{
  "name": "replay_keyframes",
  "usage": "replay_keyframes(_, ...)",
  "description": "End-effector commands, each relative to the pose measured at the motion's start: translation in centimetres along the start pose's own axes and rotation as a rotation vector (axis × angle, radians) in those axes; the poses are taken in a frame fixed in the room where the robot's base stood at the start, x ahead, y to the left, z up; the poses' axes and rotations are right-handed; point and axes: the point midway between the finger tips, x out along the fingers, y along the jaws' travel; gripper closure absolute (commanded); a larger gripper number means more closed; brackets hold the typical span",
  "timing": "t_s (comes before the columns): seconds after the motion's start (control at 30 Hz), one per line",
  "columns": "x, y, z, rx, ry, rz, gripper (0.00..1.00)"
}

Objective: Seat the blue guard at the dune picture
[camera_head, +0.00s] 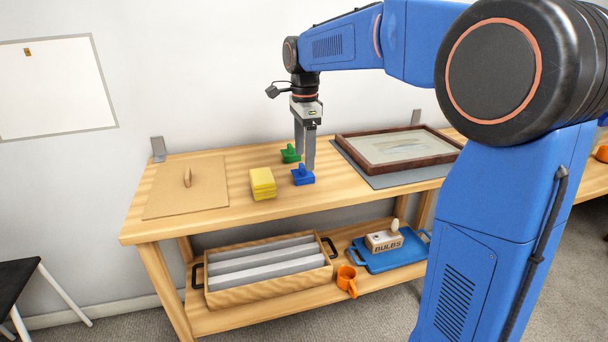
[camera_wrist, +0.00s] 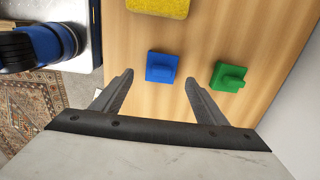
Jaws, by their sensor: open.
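The blue guard (camera_head: 303,176), a small block with a raised knob, stands on the bench top; it also shows in the wrist view (camera_wrist: 162,67). My gripper (camera_head: 306,170) points down over the bench near the blue guard. In the wrist view the fingers (camera_wrist: 158,85) are spread, with the blue guard ahead of and between their tips and nothing held. Whether the fingers touch the guard I cannot tell. A framed picture (camera_head: 372,159) with a pale, faint landscape lies flat on a grey mat (camera_head: 385,181) at the right of the bench.
A green guard (camera_head: 290,153) stands just behind the blue one. A yellow block (camera_head: 262,184) and a knobbed wooden board (camera_head: 160,201) lie to the left.

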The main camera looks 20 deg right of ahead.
Motion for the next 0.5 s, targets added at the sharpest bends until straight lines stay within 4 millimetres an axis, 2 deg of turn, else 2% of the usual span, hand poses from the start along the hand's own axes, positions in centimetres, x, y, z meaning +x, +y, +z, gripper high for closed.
replay_keyframes(0.2,2.9,-0.1,0.1,0.0,0.0,0.002,0.33)
replay_keyframes(0.5,3.6,-0.2,0.1,0.0,0.0,0.0,0.33)
